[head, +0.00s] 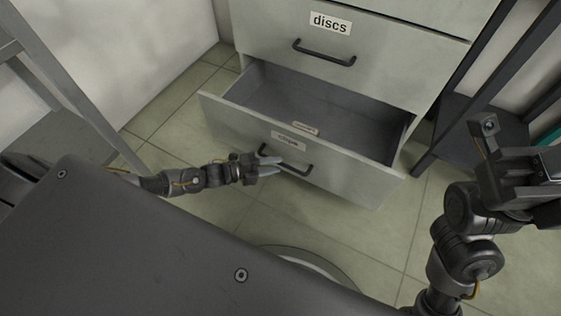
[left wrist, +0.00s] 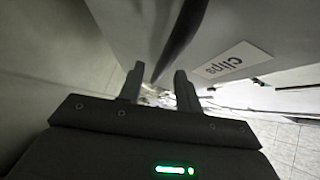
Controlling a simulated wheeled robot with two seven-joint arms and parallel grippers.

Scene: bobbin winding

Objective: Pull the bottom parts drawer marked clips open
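My left gripper (head: 270,162) is at the left part of this handle, fingers apart. In the left wrist view the handle (left wrist: 178,42) runs down towards the gap between the fingertips (left wrist: 160,78); I cannot tell whether they touch it. My right gripper (head: 520,172) is raised at the right, away from the drawer; its fingertips are unclear.
The drawer above, marked discs (head: 331,23), is shut, with its own handle (head: 324,53). A grey rack (head: 62,95) stands at the left and a dark rack (head: 470,125) at the right. Tiled floor (head: 225,215) is free in front of the drawer.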

